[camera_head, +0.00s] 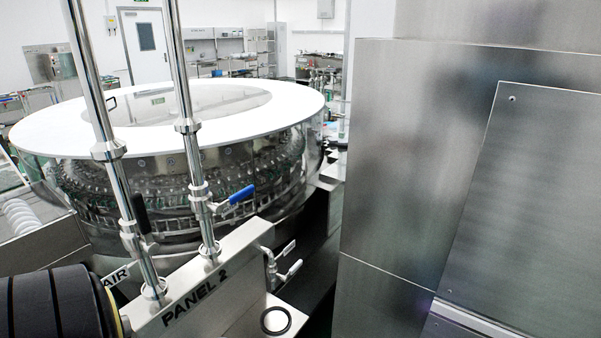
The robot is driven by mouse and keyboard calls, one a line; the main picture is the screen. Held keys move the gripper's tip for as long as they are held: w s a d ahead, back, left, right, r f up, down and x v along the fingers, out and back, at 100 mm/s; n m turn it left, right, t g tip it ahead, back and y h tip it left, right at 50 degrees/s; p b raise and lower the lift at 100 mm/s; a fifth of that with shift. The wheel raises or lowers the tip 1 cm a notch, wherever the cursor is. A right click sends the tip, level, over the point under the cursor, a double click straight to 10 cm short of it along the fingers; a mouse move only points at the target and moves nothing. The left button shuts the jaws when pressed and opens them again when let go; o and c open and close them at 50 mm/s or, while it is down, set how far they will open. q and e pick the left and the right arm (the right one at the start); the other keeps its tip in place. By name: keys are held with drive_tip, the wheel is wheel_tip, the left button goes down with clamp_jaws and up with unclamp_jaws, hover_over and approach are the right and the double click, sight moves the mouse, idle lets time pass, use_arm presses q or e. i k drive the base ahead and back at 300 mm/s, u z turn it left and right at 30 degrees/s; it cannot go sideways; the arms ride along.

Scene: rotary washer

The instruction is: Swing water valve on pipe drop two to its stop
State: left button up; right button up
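Two upright steel pipes stand on a metal box marked PANEL 2 (240,262). The right pipe (187,110) carries a valve with a blue lever (241,195), which sticks out to the right and slightly up, across the pipe. The left pipe (95,85) carries a valve with a black lever (141,213), which lies roughly along the pipe. A label reading AIR (115,276) is at the left pipe's foot. No label reading water can be made out. Neither of my grippers is in view.
The round washer (165,120) with a white top ring stands behind the pipes. A large steel cabinet (430,150) fills the right side. A small tap (283,270) and a black ring (276,320) are by the panel's right. The space right of the blue lever looks clear up to the cabinet.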

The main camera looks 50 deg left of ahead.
sight(217, 208)
drive_tip(key=i, duration=1.3)
drive_tip(key=u, duration=3.95)
